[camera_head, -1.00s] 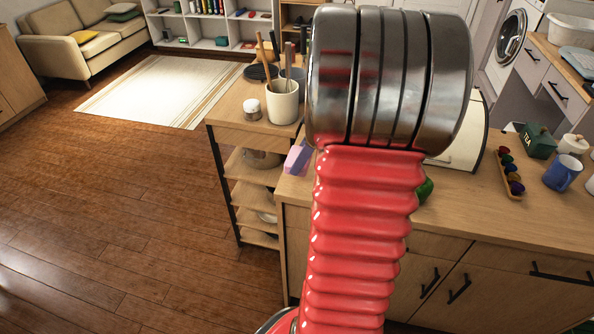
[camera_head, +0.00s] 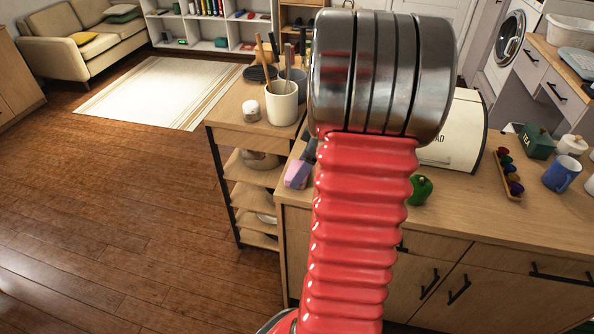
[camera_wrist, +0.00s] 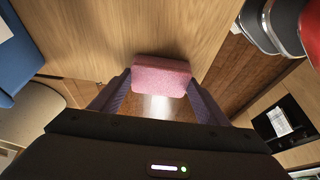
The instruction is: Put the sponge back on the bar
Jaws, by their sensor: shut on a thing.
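A pink sponge (camera_wrist: 160,76) is held between the two fingers of my gripper (camera_wrist: 158,86) in the wrist view. The sponge (camera_head: 298,174) shows in the head view as a small pink-purple block at the left end of the wooden counter (camera_head: 460,212). In the wrist view it overlaps the counter's edge, with floor seen below it. I cannot tell whether it touches the wood. My red arm hides most of my gripper in the head view. I cannot make out a separate bar.
A green pepper (camera_head: 420,189), a bread bin (camera_head: 462,140), a rack of coloured pods (camera_head: 509,172) and a blue mug (camera_head: 562,173) stand on the counter. A utensil crock (camera_head: 282,103) and a small jar (camera_head: 249,110) stand on the shelf unit left. The floor at left is clear.

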